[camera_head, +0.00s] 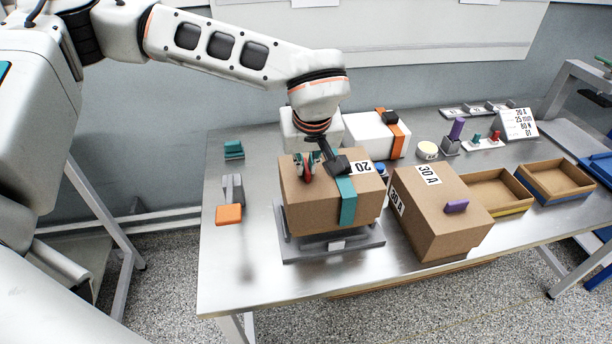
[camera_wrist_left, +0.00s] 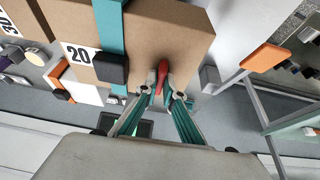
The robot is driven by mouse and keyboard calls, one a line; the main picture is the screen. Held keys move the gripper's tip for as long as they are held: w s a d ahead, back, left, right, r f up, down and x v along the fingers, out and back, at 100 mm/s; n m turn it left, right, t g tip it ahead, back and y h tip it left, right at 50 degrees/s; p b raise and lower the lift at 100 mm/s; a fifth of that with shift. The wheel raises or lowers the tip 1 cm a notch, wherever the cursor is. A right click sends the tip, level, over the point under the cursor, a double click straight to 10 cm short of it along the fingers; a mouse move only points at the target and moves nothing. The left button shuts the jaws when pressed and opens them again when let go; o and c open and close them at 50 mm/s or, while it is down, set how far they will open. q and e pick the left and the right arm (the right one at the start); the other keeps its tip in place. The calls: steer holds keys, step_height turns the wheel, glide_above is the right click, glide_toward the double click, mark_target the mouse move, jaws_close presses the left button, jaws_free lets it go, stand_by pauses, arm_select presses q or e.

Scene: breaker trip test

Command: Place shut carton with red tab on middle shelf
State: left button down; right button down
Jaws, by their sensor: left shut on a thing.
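A shut brown carton (camera_head: 312,205) with a teal strap and a "20" label is over a grey scale-like stand (camera_head: 335,252) near the table's front. I cannot tell whether it rests on the stand or hangs just above it. My left gripper (camera_head: 307,168) is at the carton's upper left, shut on its red tab (camera_wrist_left: 162,76). In the left wrist view the teal fingers (camera_wrist_left: 157,98) close around the tab, beside the carton (camera_wrist_left: 175,35). A black block sits on the strap. No middle shelf is clearly seen. My right gripper is not in view.
A second carton marked "30 A" (camera_head: 430,212) stands close on the right. Open cardboard trays (camera_head: 492,188) lie at the right, and an orange block (camera_head: 229,215) at the left. The table's front left (camera_head: 240,285) is clear.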

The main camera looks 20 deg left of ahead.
mark_target(306, 178)
arm_select(q)
steer(key=shift+f, duration=1.7)
steer(key=c, duration=2.5)
jaws_free()
steer(key=shift+f, duration=0.2)
steer(key=o, duration=0.3)
steer(key=shift+o, duration=0.2)
steer(key=shift+r, duration=0.15)
